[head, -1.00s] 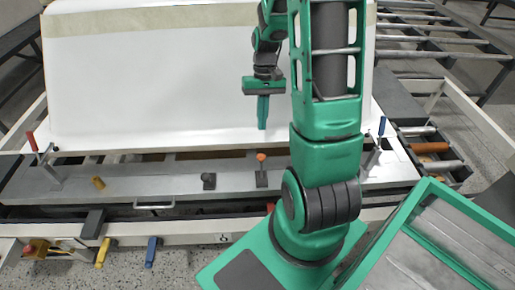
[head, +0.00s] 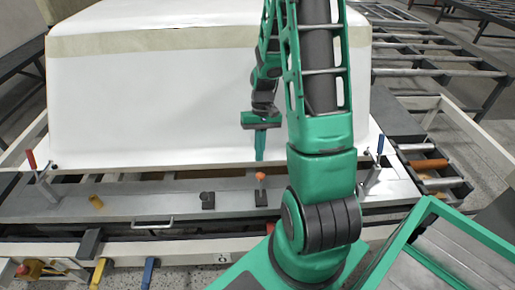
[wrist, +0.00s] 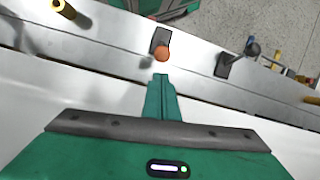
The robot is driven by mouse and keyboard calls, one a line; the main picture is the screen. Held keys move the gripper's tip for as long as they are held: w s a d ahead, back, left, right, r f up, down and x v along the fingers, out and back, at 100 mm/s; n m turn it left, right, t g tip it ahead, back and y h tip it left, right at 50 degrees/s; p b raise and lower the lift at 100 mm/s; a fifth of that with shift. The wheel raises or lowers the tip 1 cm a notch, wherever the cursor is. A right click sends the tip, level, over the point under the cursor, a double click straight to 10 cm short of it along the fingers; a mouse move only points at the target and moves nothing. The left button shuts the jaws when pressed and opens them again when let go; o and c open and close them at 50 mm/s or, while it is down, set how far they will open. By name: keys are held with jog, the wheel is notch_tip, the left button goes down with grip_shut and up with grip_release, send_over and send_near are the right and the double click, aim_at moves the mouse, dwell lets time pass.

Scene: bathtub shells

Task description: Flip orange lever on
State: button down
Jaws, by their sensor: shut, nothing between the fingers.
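The orange lever (head: 260,177) has an orange ball knob on a small dark base, on the grey metal rail in front of the white shell. In the wrist view its orange knob (wrist: 162,53) shows just beyond my fingertips, with the dark base behind it. My gripper (head: 260,158) points down just above and behind the knob in the head view, with the white shell behind it. My gripper's green fingers (wrist: 161,78) are shut together and empty. A small gap shows between fingertips and knob; contact is not seen.
A black-knobbed lever (head: 208,200) stands left of the orange one. A yellow piece (head: 96,202) sits farther left on the rail. A red-handled clamp (head: 31,160) and a blue-handled clamp (head: 379,146) stand at the ends. The white shell (head: 150,100) fills the space behind.

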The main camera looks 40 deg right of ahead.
aim_at(261, 182)
jog(key=x, duration=0.6)
jog(key=shift+s+r, duration=0.1)
jog(key=shift+r, duration=0.05)
dwell(0.3)
